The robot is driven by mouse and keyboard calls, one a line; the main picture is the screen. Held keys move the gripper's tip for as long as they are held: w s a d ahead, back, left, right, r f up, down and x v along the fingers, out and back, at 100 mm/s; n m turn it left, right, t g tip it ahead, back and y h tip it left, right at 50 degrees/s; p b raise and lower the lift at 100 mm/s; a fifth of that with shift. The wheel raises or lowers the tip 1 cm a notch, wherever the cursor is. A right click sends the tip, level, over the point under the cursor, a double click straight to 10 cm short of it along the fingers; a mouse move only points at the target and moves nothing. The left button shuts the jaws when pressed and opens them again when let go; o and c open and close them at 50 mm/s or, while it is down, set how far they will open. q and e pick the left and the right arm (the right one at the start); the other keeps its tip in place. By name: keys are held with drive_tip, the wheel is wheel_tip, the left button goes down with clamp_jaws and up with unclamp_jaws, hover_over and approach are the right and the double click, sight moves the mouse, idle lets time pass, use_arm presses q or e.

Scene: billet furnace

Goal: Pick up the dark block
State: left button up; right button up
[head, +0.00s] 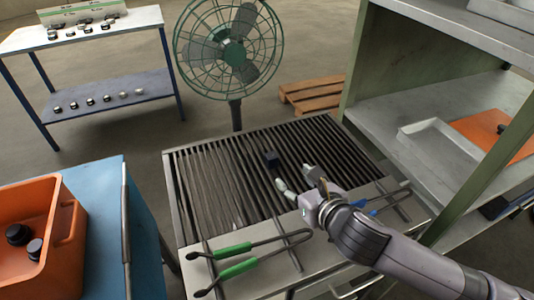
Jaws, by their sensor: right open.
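The dark block (271,158) is a small black cube on the slatted metal grate (205,180), right of the grate's middle. My right gripper (293,177) reaches in from the lower right over the grate. Its two fingers are spread apart with nothing between them. The fingertips are just in front and to the right of the block, and the block is not between them. I cannot tell the gripper's exact height above the slats. My left gripper is not in view.
Green-handled tongs (236,249) lie on the grate table's front ledge; blue-handled tongs are at right. A green fan (235,50) stands behind. A grey shelf rack (425,150) stands right. An orange bin (75,225) with dark pieces sits on the blue table at left.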

sight(273, 157)
drive_tip(key=x, duration=0.4)
drive_tip(key=shift+w+a, duration=0.1)
drive_tip(key=shift+w, duration=0.15)
drive_tip(key=x, duration=0.4)
drive_tip(key=shift+w+a+f, duration=0.15)
drive_tip(key=shift+w, duration=0.15)
drive_tip(key=shift+w+a+f, duration=0.2)
drive_tip(key=shift+w+a, duration=0.05)
drive_tip(key=shift+w, duration=0.4)
drive_tip(key=x, duration=0.4)
drive_tip(key=shift+w+r, duration=0.1)
drive_tip(key=shift+w, duration=0.05)
drive_tip(key=shift+w+a, duration=0.1)
drive_tip(key=shift+w, duration=0.2)
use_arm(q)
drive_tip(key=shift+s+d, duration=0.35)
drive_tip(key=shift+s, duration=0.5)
use_arm(e)
drive_tip(key=shift+c, duration=0.6)
clamp_jaws()
